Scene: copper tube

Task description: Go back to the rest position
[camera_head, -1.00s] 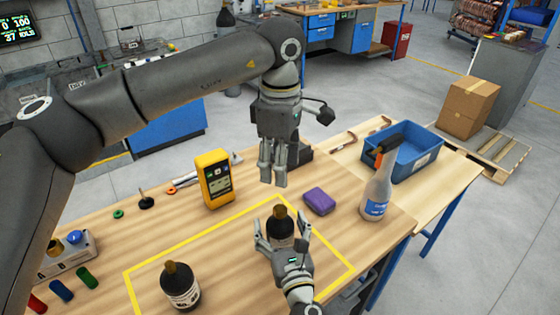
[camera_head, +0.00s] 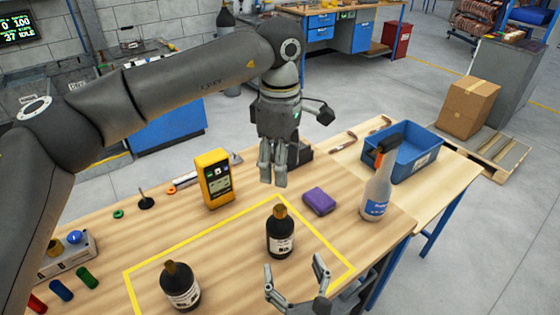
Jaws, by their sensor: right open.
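My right gripper (camera_head: 295,268) is open and empty at the front edge of the table. It is just in front of a dark bottle (camera_head: 281,234) with a black-and-white label and does not touch it. The bottle stands upright inside the yellow taped outline (camera_head: 205,231). My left gripper (camera_head: 272,172) hangs pointing down above the back of the table, with nothing visible in it. Its fingers look close together, but from this angle I cannot tell if they are shut. A second dark bottle (camera_head: 180,286) stands upright in the left part of the outline.
On the wooden table (camera_head: 120,250) are a yellow meter (camera_head: 213,180), a purple block (camera_head: 319,202), a spray bottle (camera_head: 377,188) and a blue bin (camera_head: 408,155). A button box (camera_head: 67,254) and small coloured cylinders (camera_head: 62,290) are at the left. The outline's middle is clear.

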